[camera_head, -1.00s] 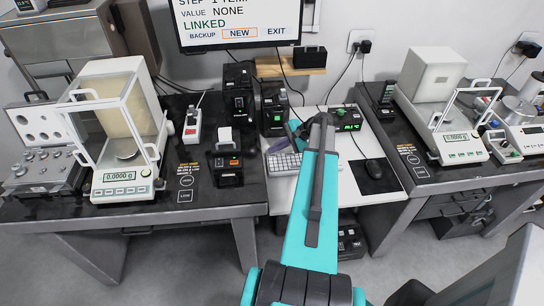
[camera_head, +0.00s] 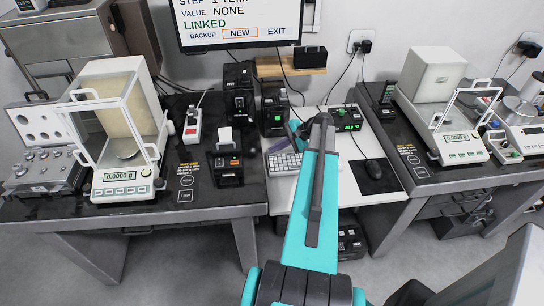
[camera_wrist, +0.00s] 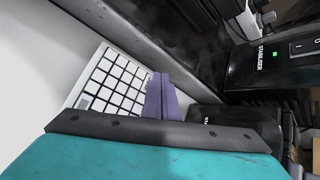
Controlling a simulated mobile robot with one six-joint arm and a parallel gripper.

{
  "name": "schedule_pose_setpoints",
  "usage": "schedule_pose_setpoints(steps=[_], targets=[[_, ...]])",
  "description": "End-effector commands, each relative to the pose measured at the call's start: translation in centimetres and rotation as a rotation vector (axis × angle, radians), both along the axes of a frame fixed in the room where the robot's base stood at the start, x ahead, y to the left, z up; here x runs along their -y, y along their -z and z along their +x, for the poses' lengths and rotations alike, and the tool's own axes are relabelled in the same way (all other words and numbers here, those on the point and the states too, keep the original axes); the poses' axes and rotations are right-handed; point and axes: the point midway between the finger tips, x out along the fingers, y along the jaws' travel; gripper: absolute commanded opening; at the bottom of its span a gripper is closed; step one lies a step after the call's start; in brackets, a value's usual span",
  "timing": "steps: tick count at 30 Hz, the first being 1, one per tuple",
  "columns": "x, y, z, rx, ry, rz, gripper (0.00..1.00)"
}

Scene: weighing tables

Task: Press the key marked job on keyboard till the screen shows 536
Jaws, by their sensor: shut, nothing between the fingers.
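The keyboard (camera_head: 283,163) is pale with rows of light keys and lies on the white middle table, partly hidden by my arm. It also shows in the wrist view (camera_wrist: 112,78), where the key markings are too small to read. The screen (camera_head: 235,22) on the back wall shows a step line cut off at the top, VALUE NONE, LINKED, and BACKUP, NEW, EXIT, with NEW outlined in orange. My gripper (camera_wrist: 162,98) shows purple, shut fingers over the right part of the keys. I cannot tell whether they touch.
A black STABILISER box (camera_wrist: 283,53) stands close to the right in the wrist view. Glass-cased balances (camera_head: 122,192) stand on the side tables.

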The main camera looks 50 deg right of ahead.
Motion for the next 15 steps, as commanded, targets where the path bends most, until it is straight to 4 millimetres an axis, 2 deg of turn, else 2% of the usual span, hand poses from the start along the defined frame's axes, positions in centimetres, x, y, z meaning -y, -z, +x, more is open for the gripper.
schedule_pose_setpoints(steps=[15], targets=[[0.05, 0.78, -0.09, 0.000, 0.000, 0.000, 0.00]])
